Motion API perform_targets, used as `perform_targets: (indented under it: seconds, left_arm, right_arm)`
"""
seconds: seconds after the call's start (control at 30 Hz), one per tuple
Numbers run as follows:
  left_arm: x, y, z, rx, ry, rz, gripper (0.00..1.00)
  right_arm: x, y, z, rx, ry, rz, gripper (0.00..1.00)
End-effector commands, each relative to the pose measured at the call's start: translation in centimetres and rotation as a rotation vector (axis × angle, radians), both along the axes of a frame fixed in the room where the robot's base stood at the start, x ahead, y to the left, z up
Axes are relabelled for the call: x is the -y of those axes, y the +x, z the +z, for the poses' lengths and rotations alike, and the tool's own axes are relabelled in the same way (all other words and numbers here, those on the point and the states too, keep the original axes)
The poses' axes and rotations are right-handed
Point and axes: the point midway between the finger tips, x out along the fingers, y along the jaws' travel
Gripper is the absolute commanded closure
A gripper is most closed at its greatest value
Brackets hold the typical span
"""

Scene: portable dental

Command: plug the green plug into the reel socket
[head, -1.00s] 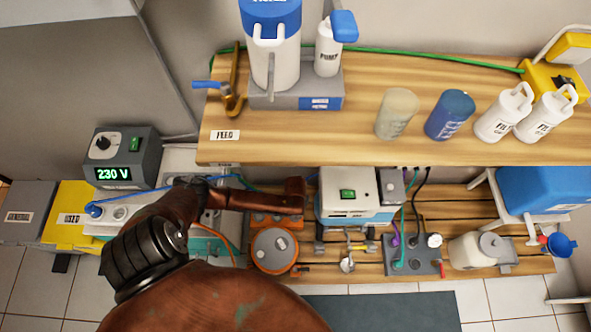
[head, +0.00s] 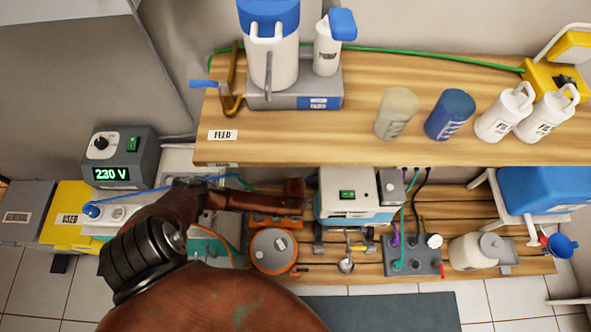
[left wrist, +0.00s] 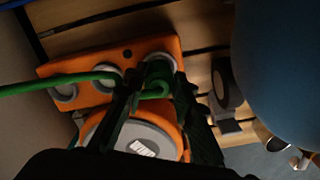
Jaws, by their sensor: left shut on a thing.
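The orange reel (head: 273,250) stands on the lower slatted shelf, below the end of my left arm in the head view. In the left wrist view its orange socket panel (left wrist: 85,65) has several round grey sockets in a row. My left gripper (left wrist: 158,84) is shut on the green plug (left wrist: 158,72), over the socket at the right end of the panel. The green cable (left wrist: 40,85) runs off to the left. The fingers partly cover the plug, and I cannot tell whether it is seated. My right gripper is in neither view.
A white and blue box (head: 347,195) stands right of the reel, near a grey socket block (head: 412,256) with cables. The wooden upper shelf (head: 300,140) overhangs behind. A 230 V unit (head: 120,158) is at left.

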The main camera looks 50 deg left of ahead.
Motion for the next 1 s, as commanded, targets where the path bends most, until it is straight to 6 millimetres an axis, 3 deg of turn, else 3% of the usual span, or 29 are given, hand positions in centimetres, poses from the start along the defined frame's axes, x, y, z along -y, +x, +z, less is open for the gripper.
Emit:
perform_targets:
  seconds: [0.8,0.83,1.0]
  left_arm:
    - [0.0,0.0,-1.2,0.000,0.001,0.000,1.00]
    - [0.0,0.0,-1.2,0.000,0.001,0.000,0.74]
    - [0.0,0.0,-1.2,0.000,0.000,0.000,0.63]
  right_arm:
    - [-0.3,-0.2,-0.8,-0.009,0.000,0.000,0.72]
    - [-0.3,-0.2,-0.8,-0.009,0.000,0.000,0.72]
    - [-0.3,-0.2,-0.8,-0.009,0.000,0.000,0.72]
